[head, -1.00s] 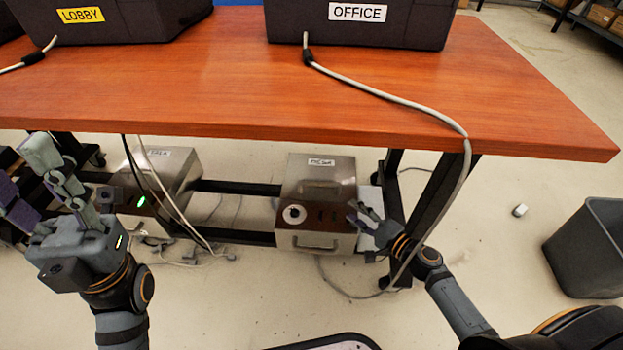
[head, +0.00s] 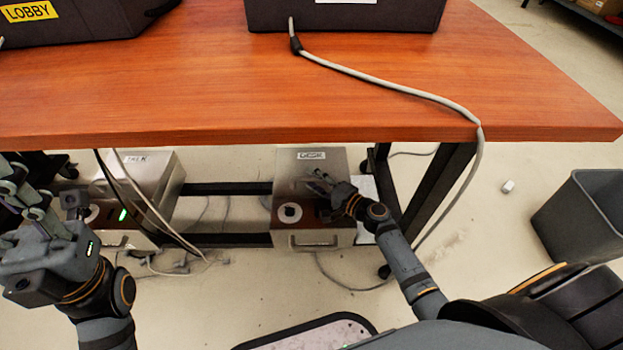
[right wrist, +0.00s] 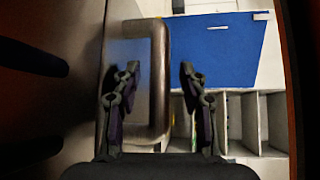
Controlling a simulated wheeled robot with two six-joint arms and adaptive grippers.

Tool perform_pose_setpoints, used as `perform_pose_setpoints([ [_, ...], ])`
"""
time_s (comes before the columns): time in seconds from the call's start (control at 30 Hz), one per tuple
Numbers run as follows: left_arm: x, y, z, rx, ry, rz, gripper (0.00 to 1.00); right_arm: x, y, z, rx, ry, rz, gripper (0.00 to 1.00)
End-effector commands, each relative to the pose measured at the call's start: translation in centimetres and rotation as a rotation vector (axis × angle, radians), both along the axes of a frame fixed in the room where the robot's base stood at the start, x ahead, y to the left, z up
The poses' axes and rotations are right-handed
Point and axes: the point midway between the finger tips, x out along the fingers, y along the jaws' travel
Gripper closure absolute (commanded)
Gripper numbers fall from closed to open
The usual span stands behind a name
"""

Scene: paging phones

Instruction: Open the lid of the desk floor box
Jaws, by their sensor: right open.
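The desk floor box (head: 331,165) is a brushed-metal box on the floor under the table, with a white label on its top. Its front has a round white-rimmed part and a handle low down. Its lid looks closed. My right gripper (head: 322,183) is open at the box's upper right front and hides part of it. In the right wrist view its fingers (right wrist: 160,92) stand either side of a dark rounded metal edge or handle (right wrist: 160,85); I cannot tell whether they touch it. My left gripper (head: 14,188) is open and empty at the left edge.
A second metal box (head: 150,165) with a green light stands to the left under the table. The wooden tabletop (head: 200,90) overhangs both boxes.

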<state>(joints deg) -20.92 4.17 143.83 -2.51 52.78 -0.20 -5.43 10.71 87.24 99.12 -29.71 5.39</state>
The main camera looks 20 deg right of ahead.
Motion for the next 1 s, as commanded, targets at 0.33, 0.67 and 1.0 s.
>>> perform_pose_setpoints([
  [0.33,0.0,-0.03,-0.22,0.001,0.0,0.002,0.6,1.24,0.73,-0.23,0.0,0.001,0.001,0.57],
  [0.67,0.0,-0.02,-0.21,0.001,0.0,0.002,0.6,1.22,0.72,-0.21,0.0,0.001,0.001,0.91],
  [1.0,0.01,-0.01,-0.21,0.0,0.0,0.002,0.6,1.2,0.71,-0.23,0.0,0.001,0.001,1.0],
])
